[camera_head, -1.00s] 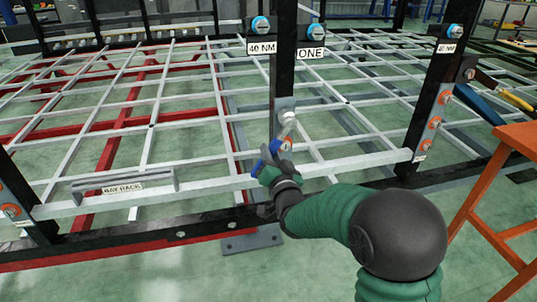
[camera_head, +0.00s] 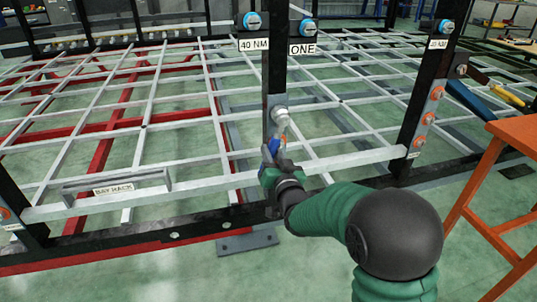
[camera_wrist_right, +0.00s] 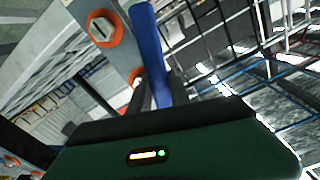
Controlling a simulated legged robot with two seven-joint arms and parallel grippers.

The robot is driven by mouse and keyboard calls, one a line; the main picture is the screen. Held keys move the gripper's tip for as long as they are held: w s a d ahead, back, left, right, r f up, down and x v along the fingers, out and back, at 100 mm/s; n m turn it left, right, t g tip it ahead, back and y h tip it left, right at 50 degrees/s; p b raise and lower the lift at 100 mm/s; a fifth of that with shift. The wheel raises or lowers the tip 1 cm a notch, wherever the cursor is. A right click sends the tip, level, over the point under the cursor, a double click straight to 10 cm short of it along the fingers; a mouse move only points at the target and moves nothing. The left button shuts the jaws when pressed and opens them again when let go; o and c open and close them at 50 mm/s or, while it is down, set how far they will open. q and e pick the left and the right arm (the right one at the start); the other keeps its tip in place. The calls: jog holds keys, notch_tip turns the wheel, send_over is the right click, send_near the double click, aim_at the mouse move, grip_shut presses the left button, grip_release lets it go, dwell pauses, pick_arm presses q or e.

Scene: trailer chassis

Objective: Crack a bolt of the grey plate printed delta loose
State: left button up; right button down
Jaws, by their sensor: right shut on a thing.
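My right gripper (camera_head: 272,168) is shut on the blue handle of a wrench (camera_head: 271,146), low in front of the middle black post. The wrench's silver head points up to a pale bolt (camera_head: 280,112) on that post, and I cannot tell whether it is seated on it. In the right wrist view the blue handle (camera_wrist_right: 148,45) stands up from the jaws beside a grey plate (camera_wrist_right: 116,55) with orange-ringed bolts (camera_wrist_right: 103,28). No delta print is readable on any plate. My left gripper is not in view.
The right post has a grey plate (camera_head: 420,128) with several orange-ringed bolts. Labels reading 40 NM (camera_head: 254,44) and ONE (camera_head: 302,49) sit higher up. A bar labelled BAY RACK (camera_head: 115,189) lies left. An orange table (camera_head: 520,130) stands right. Pale chassis rails surround the gripper.

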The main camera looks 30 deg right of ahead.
jog(key=shift+d, duration=0.15)
jog(key=shift+s+d+f+n+b, duration=0.15)
jog(key=shift+d+n+b, duration=0.15)
jog(key=shift+d+n, duration=0.45)
jog(key=shift+n, duration=0.35)
jog(key=shift+d, duration=0.1)
jog(key=shift+s+d+n, duration=0.25)
jog(key=shift+d+n, duration=0.45)
jog(key=shift+n, duration=0.2)
jog(key=shift+a, duration=0.15)
jog(key=shift+m, duration=0.3)
jog(key=b+v, duration=0.1)
jog(key=v, duration=0.5)
